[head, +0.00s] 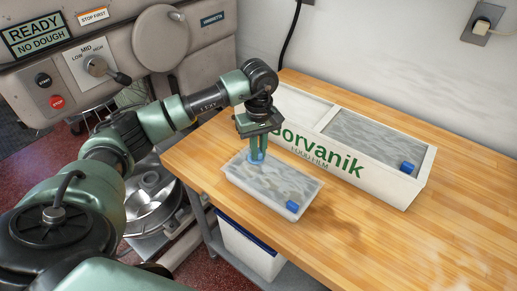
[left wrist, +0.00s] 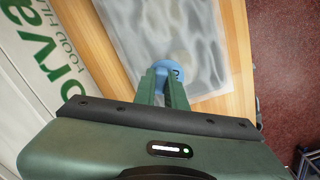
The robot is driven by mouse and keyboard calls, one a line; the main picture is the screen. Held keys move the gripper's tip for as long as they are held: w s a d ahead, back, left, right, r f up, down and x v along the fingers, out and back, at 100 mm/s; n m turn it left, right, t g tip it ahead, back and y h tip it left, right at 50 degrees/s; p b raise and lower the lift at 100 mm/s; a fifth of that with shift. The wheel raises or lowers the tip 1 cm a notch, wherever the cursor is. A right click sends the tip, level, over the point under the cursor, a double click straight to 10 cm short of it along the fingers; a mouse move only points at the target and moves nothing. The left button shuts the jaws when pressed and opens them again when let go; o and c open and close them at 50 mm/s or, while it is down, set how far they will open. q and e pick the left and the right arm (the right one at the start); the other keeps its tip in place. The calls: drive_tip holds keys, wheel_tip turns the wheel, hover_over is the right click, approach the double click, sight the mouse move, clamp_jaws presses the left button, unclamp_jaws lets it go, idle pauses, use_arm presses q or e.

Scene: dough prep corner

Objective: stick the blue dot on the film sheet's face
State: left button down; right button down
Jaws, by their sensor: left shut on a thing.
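The film sheet (head: 275,183) is grey, wavy and see-through, and it lies over a shallow white-rimmed tray on the wooden table. In the left wrist view the film sheet (left wrist: 185,35) lies just beyond my fingertips. My left gripper (head: 257,148) points down over the sheet's far left part. It is shut on the blue dot (head: 256,157), a small round disc. The blue dot also shows in the left wrist view (left wrist: 171,69), between and beyond the fingertips (left wrist: 164,84). It overlaps the sheet's face in both views; I cannot tell whether it touches. My right gripper is not in view.
A long white box (head: 391,185) with green lettering stands behind the tray, with grey film and a blue tab (head: 407,168). Another blue tab (head: 292,205) sits at the sheet's near corner. A mixing machine (head: 115,55) stands at the left. The table's right side is clear.

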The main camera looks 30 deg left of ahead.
use_arm(q)
drive_tip(key=shift+f, duration=0.4)
drive_tip(key=c, duration=1.4)
unclamp_jaws()
drive_tip(key=shift+r, duration=0.1)
drive_tip(key=shift+r+p, duration=2)
drive_tip(key=shift+r, duration=1.95)
drive_tip(key=shift+f, duration=0.1)
